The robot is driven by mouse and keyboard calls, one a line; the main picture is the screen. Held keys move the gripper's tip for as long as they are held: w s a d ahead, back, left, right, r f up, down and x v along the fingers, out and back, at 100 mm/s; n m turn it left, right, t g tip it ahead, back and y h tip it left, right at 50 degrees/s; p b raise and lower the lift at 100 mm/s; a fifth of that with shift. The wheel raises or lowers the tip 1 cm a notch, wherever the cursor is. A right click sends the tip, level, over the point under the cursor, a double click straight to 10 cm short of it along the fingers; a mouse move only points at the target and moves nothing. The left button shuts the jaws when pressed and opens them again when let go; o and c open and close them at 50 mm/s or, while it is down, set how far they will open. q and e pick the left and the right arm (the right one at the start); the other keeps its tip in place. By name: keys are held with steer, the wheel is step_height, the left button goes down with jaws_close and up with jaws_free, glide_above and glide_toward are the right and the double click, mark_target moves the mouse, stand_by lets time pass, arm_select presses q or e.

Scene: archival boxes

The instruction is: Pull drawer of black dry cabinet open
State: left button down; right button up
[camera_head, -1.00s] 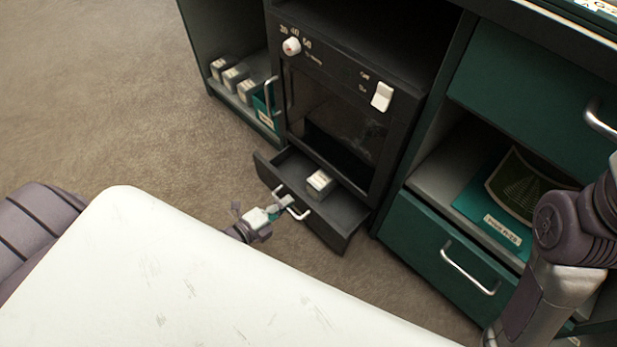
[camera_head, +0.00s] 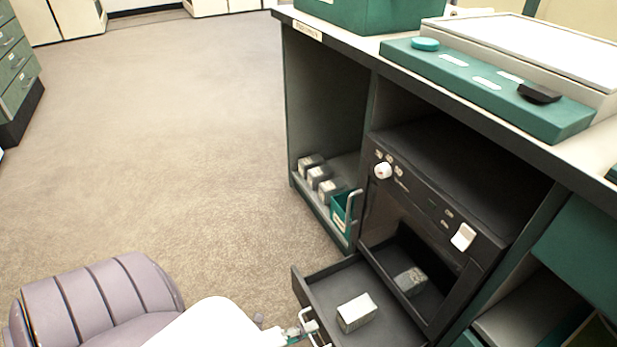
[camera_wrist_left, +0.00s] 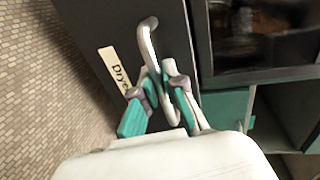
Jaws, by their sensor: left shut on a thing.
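The black dry cabinet (camera_head: 440,210) stands in the bench, with a white knob and a white switch on its front. Its low drawer (camera_head: 322,284) is pulled out, and a small white-topped box (camera_head: 357,313) lies in it. My left gripper (camera_head: 300,331) is at the drawer's front, at the bottom edge of the head view. In the left wrist view, my left gripper (camera_wrist_left: 160,85) is shut on the curved metal handle (camera_wrist_left: 149,44), beside a label reading "Dry" on the dark drawer front. My right gripper is out of view.
Several small boxes (camera_head: 318,176) and a green bin (camera_head: 340,212) stand on the shelf left of the cabinet. The bench top (camera_head: 395,45) overhangs the cabinet. Open carpet (camera_head: 170,130) lies to the left. A grey box shape shows behind or in the cabinet's glass, unclear which.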

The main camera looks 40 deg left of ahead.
arm_select(q)
steer(key=c, duration=1.2)
jaws_free()
steer(key=v, duration=1.2)
